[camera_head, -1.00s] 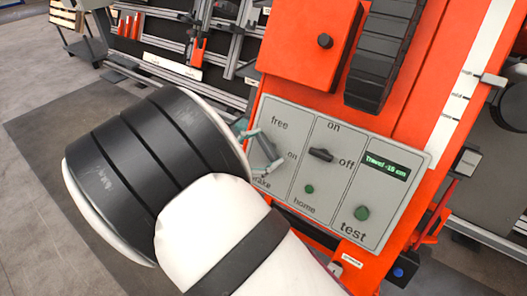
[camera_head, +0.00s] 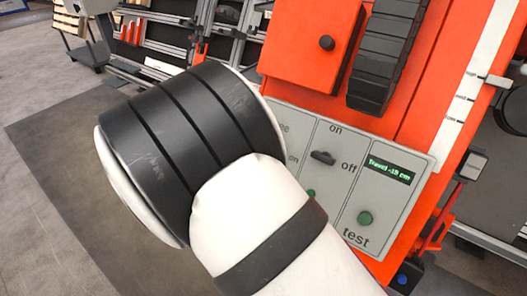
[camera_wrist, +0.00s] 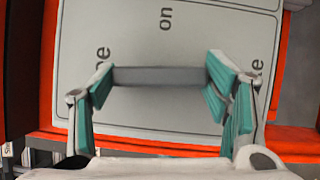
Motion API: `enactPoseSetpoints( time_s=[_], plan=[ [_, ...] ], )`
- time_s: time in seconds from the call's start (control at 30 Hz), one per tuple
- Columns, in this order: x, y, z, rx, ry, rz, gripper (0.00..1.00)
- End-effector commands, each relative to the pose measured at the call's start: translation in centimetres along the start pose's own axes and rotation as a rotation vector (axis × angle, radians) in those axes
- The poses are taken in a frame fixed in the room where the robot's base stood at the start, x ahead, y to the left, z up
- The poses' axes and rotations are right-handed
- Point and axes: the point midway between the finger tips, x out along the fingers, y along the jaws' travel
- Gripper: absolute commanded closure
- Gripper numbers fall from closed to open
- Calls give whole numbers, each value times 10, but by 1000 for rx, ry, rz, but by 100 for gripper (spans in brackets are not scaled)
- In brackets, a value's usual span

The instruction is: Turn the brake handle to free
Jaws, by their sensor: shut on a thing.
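The brake handle (camera_wrist: 160,76) is a grey bar in the wrist view, lying level across the picture on the grey control panel (camera_wrist: 150,50). My gripper (camera_wrist: 158,90) has a green-padded finger at each end of the bar and is shut on it. Parts of the word "free" show at the left of the bar and of "brake" at the right, with "on" above. In the head view my arm hides the handle and my gripper; the panel (camera_head: 340,205) shows beside my arm.
A black switch (camera_head: 322,157) by "on" and "off", a green test button (camera_head: 365,218) and a green-lit display (camera_head: 388,170) are on the panel. An orange box with a dark knob (camera_head: 326,43) and a black cable chain (camera_head: 385,60) are above it.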

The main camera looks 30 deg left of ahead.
Motion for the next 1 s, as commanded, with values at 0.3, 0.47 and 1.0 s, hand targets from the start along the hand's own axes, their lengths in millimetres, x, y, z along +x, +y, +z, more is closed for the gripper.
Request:
enactPoseSetpoints(
  time_s=[0.3, 0.47, 1.0],
  plan=[
    [0, 0, 0, 93, 0, -52, 58],
    [0, -1, 0, 107, -1, -60, 58],
    [0, -1, 0, 110, 0, -61, 10]
  ],
)
